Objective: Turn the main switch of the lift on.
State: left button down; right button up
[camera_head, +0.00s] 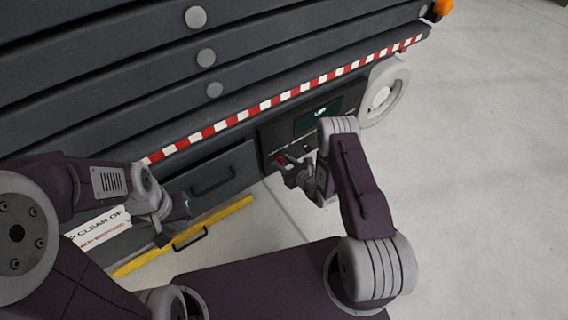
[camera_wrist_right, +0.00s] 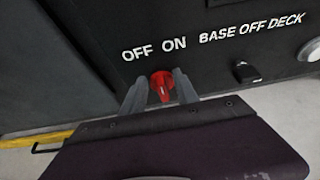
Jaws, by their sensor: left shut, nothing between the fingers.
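The lift's control panel (camera_head: 292,128) is on the dark side of the lift under the red and white stripe. The red main switch (camera_wrist_right: 162,86) shows in the right wrist view below the words OFF and ON; its handle looks nearly upright. My right gripper (camera_wrist_right: 160,84) is open, with one finger on each side of the red switch and small gaps visible. In the head view, my right gripper (camera_head: 284,162) is at the panel and partly covers the switch. My left gripper (camera_head: 186,207) is shut and empty in front of the lift's lower side.
A selector marked BASE OFF DECK (camera_wrist_right: 245,72) sits right of the switch. A lit screen (camera_head: 318,116) is above it. A drawer with a handle (camera_head: 212,182) and a yellow bar (camera_head: 235,212) lie left of the panel. Clear floor is at right.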

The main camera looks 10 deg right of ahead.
grip_shut()
jog(key=shift+d, duration=0.1)
jog(key=shift+w+d+m+y, duration=0.1)
jog(key=shift+d+m+y, duration=0.15)
jog(key=shift+m+y, duration=0.4)
jog(key=shift+w+d+f+m+g+y+b, duration=0.1)
jog(key=shift+d+f+m+y+b, duration=0.15)
jog(key=shift+m+y+b, duration=0.7)
jog(key=shift+w+d+f+m+g+y+b, duration=0.1)
jog(key=shift+d+f+m+y+b, duration=0.35)
jog(key=shift+m, duration=0.95)
jog(key=shift+w+d+f+m+g+y+b, duration=0.1)
jog(key=shift+m+y+b, duration=0.55)
jog(key=shift+m, duration=0.55)
